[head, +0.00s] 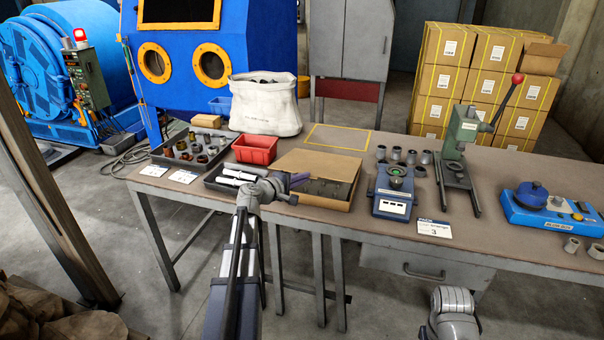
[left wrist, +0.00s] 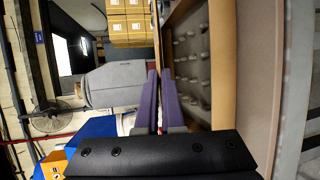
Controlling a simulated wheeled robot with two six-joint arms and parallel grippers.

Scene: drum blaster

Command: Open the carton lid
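The carton (head: 346,205) stands on the workbench near its front edge. Its tan lid (head: 318,164) is tilted partly up at the front, and grey pegs show in the dark interior (head: 325,188). In the left wrist view the carton's interior (left wrist: 190,70) is right of the fingers. My left gripper (head: 298,181) is at the lid's left front corner. In the wrist view its two purple fingers (left wrist: 160,100) are close together, with the lid's thin brown edge (left wrist: 157,35) running between them. The contact itself is hard to see. My right arm's wrist shows at bottom right; its gripper does not.
A blue gauge (head: 392,190) and a green press (head: 460,140) stand to the right. A yellow-outlined area (head: 338,137) behind the carton is bare.

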